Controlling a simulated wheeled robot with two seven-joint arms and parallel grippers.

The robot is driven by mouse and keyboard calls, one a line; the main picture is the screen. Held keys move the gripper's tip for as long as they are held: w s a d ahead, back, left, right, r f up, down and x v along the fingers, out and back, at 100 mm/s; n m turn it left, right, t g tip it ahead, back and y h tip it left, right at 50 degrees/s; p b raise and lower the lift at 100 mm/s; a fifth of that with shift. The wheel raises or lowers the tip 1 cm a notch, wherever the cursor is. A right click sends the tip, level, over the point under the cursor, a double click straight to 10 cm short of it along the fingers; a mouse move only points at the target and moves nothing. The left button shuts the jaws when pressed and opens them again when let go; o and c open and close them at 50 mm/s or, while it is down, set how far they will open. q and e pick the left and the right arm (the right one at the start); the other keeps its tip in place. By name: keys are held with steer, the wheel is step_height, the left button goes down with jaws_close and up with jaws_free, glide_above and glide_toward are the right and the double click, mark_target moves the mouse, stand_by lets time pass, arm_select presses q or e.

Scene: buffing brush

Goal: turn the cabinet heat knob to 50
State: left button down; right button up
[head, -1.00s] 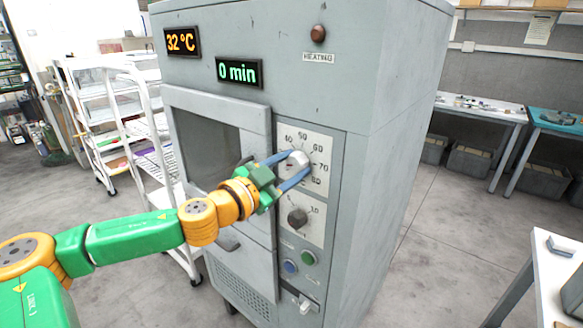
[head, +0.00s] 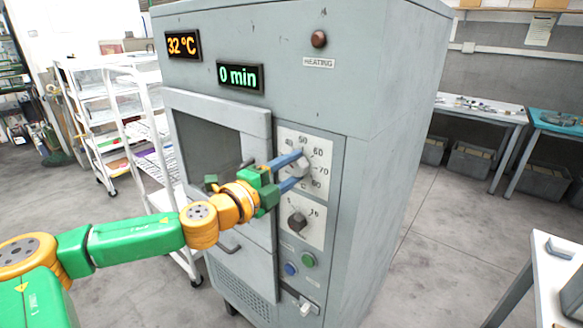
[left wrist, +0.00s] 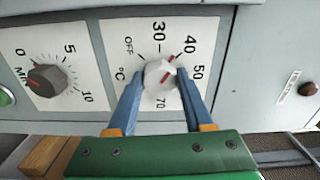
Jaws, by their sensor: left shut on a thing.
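The heat knob (head: 301,166) is a pale grey knob on the white temperature dial plate (head: 319,148) on the front of the grey cabinet (head: 390,120). My left gripper (head: 297,170) reaches it from the left, with its blue fingers on either side of the knob, shut on it. In the left wrist view the knob (left wrist: 160,78) sits between the fingertips. Its red mark points up and right, roughly toward 40. OFF, 30, 40, 50 and 70 are readable there; 60 is hidden by a finger. My right gripper is not in view.
A dark timer knob (head: 297,221) sits below, with green (head: 308,260) and blue (head: 291,268) buttons under it. Displays read 32 °C (head: 183,44) and 0 min (head: 240,76). The heating lamp (head: 319,39) looks dark. A white rack (head: 110,110) stands left of the cabinet.

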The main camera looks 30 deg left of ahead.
arm_select(q)
steer(key=m+p, duration=0.1)
steer(key=m, duration=0.4)
steer(key=shift+m, duration=0.3)
steer(key=m+p, duration=0.1)
steer(key=m, duration=0.4)
steer(key=shift+p, duration=0.3)
steer(key=shift+d+m, duration=0.1)
steer(key=shift+m, duration=0.2)
steer(key=shift+c, duration=1.5)
jaws_free()
